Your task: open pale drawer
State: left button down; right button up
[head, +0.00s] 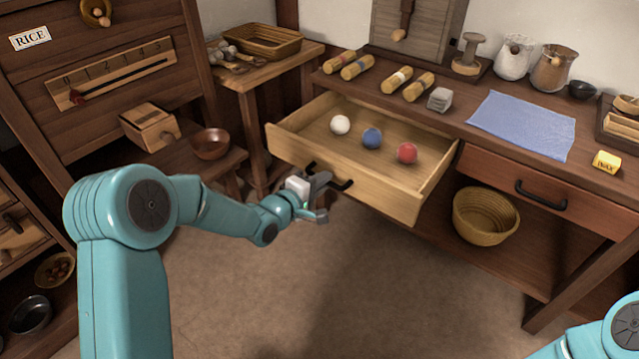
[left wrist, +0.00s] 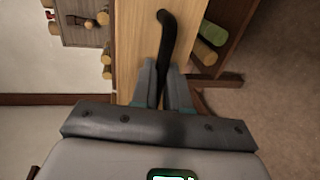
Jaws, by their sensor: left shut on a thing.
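The pale drawer (head: 385,192) stands pulled out from the wooden bench. White (head: 340,124), blue (head: 372,138) and red (head: 407,152) balls lie inside it. Its front carries a black bar handle (head: 345,184). My left gripper (head: 318,190) is at the drawer front, shut on the handle near its left end. In the left wrist view the jaws (left wrist: 163,85) close around the black handle (left wrist: 166,40), against the pale drawer front (left wrist: 133,45). Part of the handle is hidden by the jaws. My right gripper is outside both views; only a piece of the right arm shows at the lower right.
A dark drawer (head: 560,195) with a black handle is shut to the right. A woven basket (head: 485,215) sits on the shelf below. Yellow rolls (head: 397,79) and a blue cloth (head: 522,123) lie on the bench top. The floor before the drawer is clear.

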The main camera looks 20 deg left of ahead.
pick_arm(q)
jog(key=c, duration=1.1)
grip_release()
jog(key=shift+w, duration=0.1)
jog(key=shift+c, duration=0.2)
jog(key=p+v, duration=0.4)
jog(key=v, duration=1.2)
jog(key=shift+s, duration=0.2)
